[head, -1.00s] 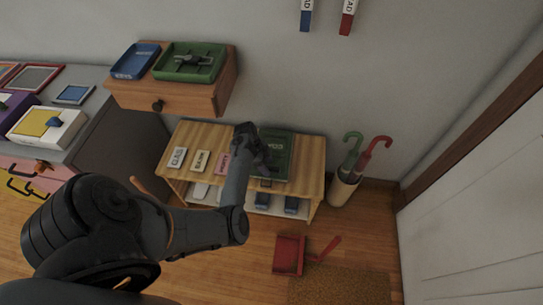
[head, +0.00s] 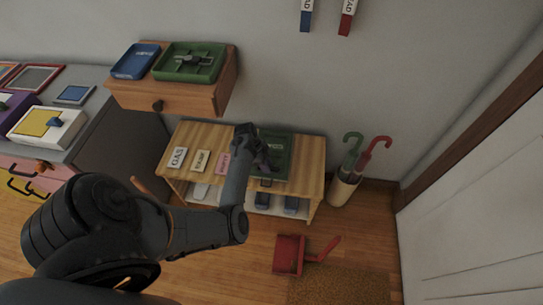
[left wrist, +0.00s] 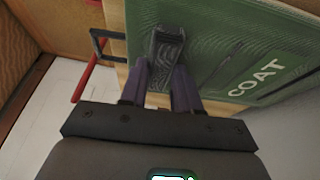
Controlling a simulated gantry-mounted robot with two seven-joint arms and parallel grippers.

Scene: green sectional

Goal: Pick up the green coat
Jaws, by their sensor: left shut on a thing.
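The green coat (head: 282,158) is a flat green piece lying on the right part of the slatted wooden bench. In the left wrist view the coat (left wrist: 225,50) fills the upper right, with "COAT" in white letters and a dark raised grip (left wrist: 166,45) on its face. My left gripper (left wrist: 160,72) has its two purple-grey fingers shut on that grip, one on each side. In the head view my left gripper (head: 262,160) is over the coat's left part and hides some of it. My right gripper is not in view.
White and pink label cards (head: 200,161) lie on the bench (head: 312,165) left of the coat. Shoes (head: 291,204) sit on its lower shelf. An umbrella stand (head: 343,188) is close on the right. A red dustpan (head: 289,254) lies on the floor in front.

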